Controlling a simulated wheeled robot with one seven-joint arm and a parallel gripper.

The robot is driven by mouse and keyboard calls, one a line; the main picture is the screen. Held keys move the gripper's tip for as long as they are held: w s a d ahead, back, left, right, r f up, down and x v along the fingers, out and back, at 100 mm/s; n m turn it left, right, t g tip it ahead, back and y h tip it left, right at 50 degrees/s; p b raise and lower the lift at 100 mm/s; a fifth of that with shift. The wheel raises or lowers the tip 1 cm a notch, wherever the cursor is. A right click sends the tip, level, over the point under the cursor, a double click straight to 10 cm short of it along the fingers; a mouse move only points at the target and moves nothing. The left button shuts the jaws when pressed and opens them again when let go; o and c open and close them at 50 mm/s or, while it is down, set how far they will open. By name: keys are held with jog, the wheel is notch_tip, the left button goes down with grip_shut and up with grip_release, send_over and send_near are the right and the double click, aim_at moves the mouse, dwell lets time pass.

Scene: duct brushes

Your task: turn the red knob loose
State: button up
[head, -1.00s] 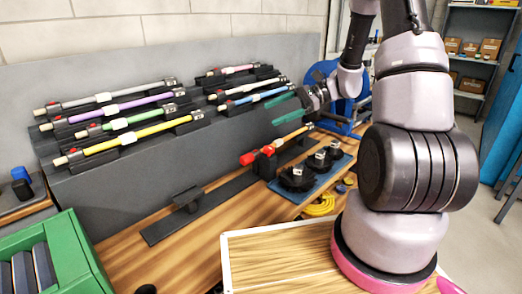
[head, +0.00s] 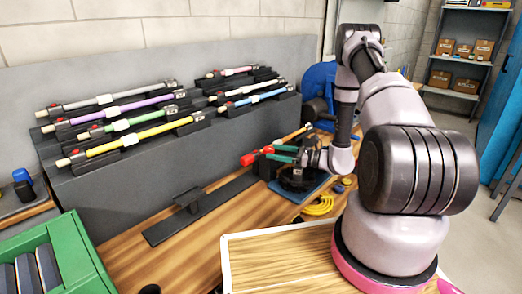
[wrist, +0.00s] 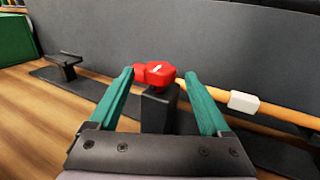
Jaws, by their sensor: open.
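The red knob (wrist: 162,74) sits on top of a black block (wrist: 158,108), at the end of an orange rod (wrist: 203,92) with a white band. In the head view the red knob (head: 268,150) is at the left end of that rod. My gripper (wrist: 155,80) has two green fingers, open, one on each side of the knob in the wrist view, with visible gaps. In the head view my gripper (head: 270,153) points left, its fingertips close to the knob. Whether a finger touches it cannot be told.
Several coloured rods (head: 130,125) lie on a stepped grey rack behind. A blue tray (head: 314,186) with black parts lies under my gripper. A green crate (head: 75,255) stands at the front left. A black rail with a holder (head: 187,198) lies on the bench.

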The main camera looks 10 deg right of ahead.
aim_at(261, 155)
jog(key=x, duration=0.6)
jog(key=shift+a, duration=0.1)
jog(key=shift+c, duration=0.4)
grip_shut()
